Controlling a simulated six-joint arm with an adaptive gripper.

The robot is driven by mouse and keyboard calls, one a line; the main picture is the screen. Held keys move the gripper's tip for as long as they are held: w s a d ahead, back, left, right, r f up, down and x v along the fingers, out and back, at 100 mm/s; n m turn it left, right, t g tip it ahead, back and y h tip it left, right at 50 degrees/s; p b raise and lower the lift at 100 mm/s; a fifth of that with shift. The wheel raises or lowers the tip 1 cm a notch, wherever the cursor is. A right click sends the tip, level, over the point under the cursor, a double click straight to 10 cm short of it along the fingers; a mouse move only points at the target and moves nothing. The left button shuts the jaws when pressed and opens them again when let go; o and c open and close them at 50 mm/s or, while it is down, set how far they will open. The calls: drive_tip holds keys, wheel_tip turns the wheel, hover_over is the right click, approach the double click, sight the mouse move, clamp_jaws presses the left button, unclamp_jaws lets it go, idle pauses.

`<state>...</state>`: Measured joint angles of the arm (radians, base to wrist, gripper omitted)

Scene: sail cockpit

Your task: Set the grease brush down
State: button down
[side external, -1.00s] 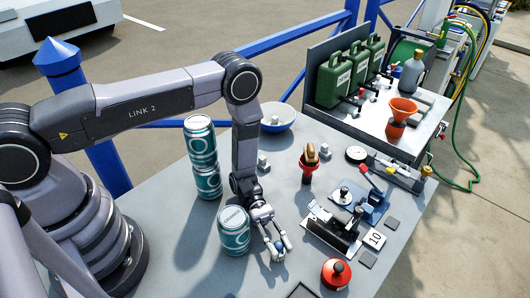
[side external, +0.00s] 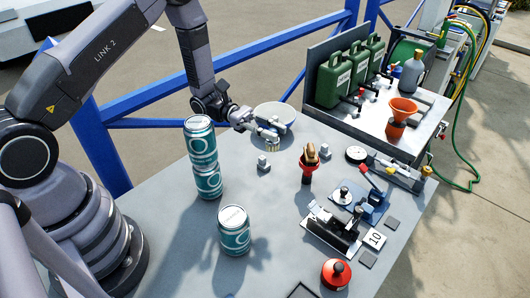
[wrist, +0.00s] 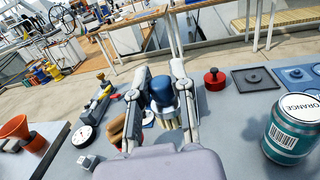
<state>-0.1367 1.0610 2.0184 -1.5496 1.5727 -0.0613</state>
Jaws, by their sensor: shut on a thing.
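My gripper (side external: 270,134) is shut on the grease brush (wrist: 162,92), which shows between the two fingers in the wrist view. The brush has a blue top and pale bristles pointing down. In the side view its bristles (side external: 272,147) hang below the fingertips, just in front of the bowl. The brush appears to be above the grey table (side external: 180,262); the exact gap is unclear. The white bowl (side external: 275,110) stands at the back edge of the table, partly hidden by my gripper.
Stacked teal cans (side external: 207,182) stand left of my gripper, with a single can (side external: 233,232) nearer. Small metal pieces (side external: 263,163) lie just below the brush. A red holder with a brown-topped item (side external: 308,165) stands right. Mid-table left of it is clear.

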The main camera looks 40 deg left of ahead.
drive_tip(key=w+a+r+n+t+y, duration=0.1)
drive_tip(key=a+r+n+t+y, duration=0.1)
drive_tip(key=a+n+t+y, duration=0.2)
drive_tip(key=w+a+r+n+t+y, duration=0.1)
drive_tip(key=a+r+n+t+y, duration=0.1)
drive_tip(key=a+n+t+y, duration=0.3)
drive_tip(key=shift+w+a+n+t, duration=0.3)
drive_tip(key=shift+a+n+t, duration=0.6)
drive_tip(key=shift+a+t, duration=1.55)
drive_tip(key=shift+a, duration=0.15)
